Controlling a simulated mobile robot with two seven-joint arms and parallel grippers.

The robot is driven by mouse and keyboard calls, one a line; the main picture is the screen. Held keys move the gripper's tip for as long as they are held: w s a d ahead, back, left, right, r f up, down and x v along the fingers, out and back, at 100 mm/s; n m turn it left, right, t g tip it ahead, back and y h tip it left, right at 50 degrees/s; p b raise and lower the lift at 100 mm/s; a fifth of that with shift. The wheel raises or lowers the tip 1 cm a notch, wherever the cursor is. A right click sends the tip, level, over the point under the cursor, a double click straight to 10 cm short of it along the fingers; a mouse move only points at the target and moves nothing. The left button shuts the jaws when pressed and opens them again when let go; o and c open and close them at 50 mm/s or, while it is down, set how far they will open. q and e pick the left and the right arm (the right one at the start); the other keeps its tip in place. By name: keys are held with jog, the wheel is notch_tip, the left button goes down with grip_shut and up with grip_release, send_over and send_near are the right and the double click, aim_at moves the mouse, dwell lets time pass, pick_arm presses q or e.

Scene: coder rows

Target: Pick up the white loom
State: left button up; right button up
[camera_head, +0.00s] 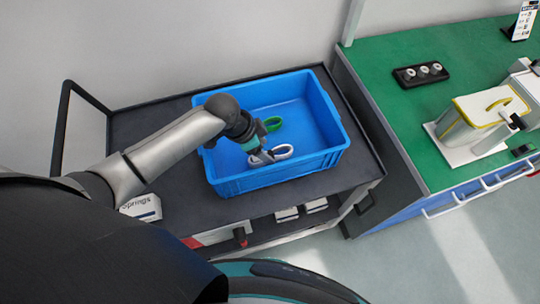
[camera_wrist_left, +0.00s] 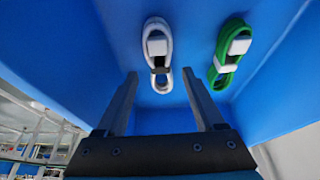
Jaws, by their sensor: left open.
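The white loom (camera_head: 284,152) is a small looped bundle lying in the blue crate (camera_head: 240,183), near its front wall. In the left wrist view the white loom (camera_wrist_left: 150,68) shows a white tag and a dark band around its middle. My left gripper (camera_head: 264,157) reaches down into the crate right beside the white loom. In the left wrist view the fingers of my left gripper (camera_wrist_left: 160,73) are apart, with the lower part of the loom showing between their tips. I cannot tell whether they touch it. My right gripper is not in view.
A green loom (camera_head: 274,121) lies farther back in the crate. The crate's walls stand close around my gripper. The crate sits on a dark cart (camera_head: 150,125). A green workbench (camera_head: 400,55) at the right holds a black tray (camera_head: 420,75) and a white-yellow box (camera_head: 485,112).

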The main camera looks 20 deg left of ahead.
pick_arm(q)
jog(key=shift+x, duration=1.25)
jog(key=shift+a, duration=0.1)
jog(key=shift+c, duration=0.2)
grip_shut()
